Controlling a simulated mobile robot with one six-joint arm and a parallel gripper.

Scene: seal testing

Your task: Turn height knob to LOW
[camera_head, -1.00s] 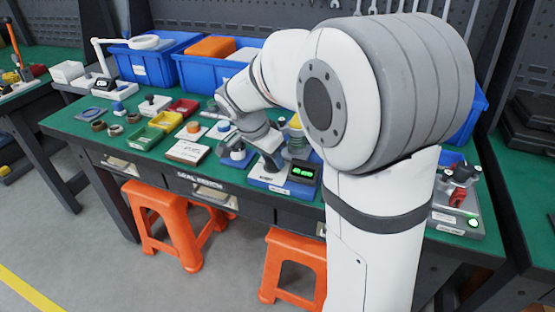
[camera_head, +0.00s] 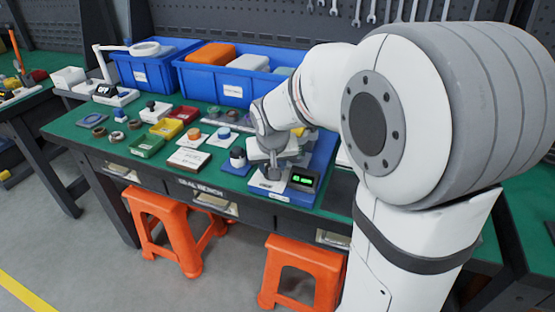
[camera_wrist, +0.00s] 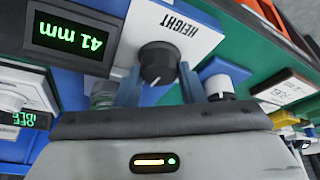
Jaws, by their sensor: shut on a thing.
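The black height knob (camera_wrist: 158,62) sits on a white plate marked HEIGHT (camera_wrist: 180,25) in the wrist view. My gripper (camera_wrist: 160,78) has its two blue fingers on either side of the knob and is shut on it. A display (camera_wrist: 70,40) beside the plate reads 41 mm in green; the picture shows it upside down. In the head view my gripper (camera_head: 272,174) is at the front of the blue tester (camera_head: 312,198), left of its green-lit display (camera_head: 303,180). The knob is hidden there, and I cannot read where its pointer stands against any LOW mark.
A white part with a dark top (camera_head: 238,157) stands close to the left of my gripper. Small trays and boxed parts (camera_head: 188,158) fill the bench further left. Blue bins (camera_head: 215,82) stand behind. Orange stools (camera_head: 300,270) are under the front edge.

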